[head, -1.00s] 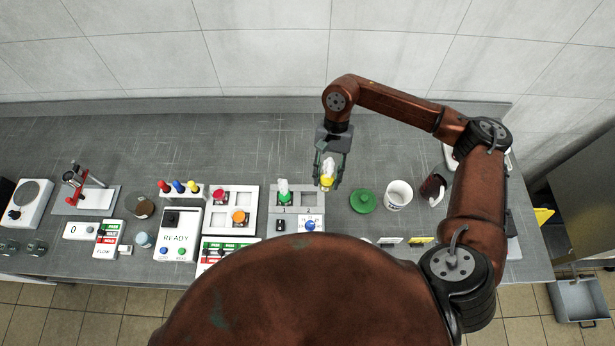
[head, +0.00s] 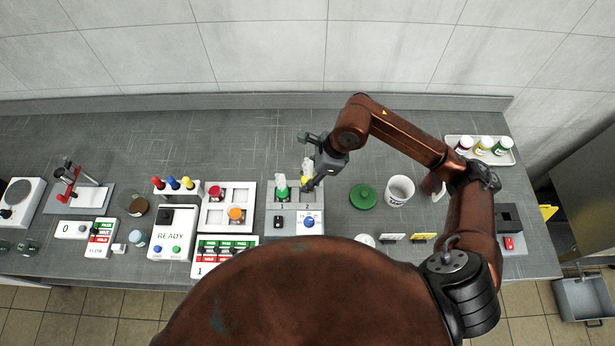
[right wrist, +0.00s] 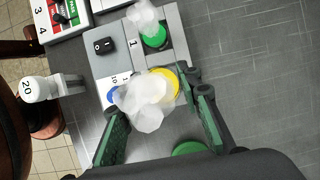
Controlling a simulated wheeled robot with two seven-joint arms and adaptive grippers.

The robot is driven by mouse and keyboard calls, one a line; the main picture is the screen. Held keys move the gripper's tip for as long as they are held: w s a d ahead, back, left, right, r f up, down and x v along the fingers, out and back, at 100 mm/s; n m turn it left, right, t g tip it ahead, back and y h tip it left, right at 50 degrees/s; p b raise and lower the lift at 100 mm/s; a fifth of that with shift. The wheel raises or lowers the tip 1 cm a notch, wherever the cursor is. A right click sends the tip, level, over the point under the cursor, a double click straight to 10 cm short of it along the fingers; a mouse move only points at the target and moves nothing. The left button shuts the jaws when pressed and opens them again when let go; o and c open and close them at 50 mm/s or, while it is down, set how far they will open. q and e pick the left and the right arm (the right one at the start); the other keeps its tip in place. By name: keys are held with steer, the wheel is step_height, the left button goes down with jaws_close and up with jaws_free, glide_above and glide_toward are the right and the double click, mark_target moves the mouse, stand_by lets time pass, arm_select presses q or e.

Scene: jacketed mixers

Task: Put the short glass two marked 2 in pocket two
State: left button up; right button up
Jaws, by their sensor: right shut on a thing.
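A short clear glass with a yellow part (head: 306,178) is between the fingers of my right gripper (head: 312,182), which is shut on it. A similar glass with a green part (head: 281,186) stands in pocket one. My left gripper is not in view.
A green disc (head: 363,196) and a white cup (head: 399,190) stand right of the mixer. A white tray with red and orange pieces (head: 228,206) stands close on its left. Behind the mixer the table is clear.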

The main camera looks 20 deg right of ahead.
steer(key=shift+f, duration=0.55)
steer(key=shift+f+b, duration=0.6)
steer(key=shift+f, duration=0.75)
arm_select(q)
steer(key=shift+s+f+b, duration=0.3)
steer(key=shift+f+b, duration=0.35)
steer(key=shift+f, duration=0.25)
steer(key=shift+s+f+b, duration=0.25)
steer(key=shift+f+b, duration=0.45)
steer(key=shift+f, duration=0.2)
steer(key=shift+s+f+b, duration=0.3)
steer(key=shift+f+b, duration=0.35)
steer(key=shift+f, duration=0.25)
arm_select(e)
steer(key=shift+f, duration=2.05)
steer(key=o, duration=1.3)
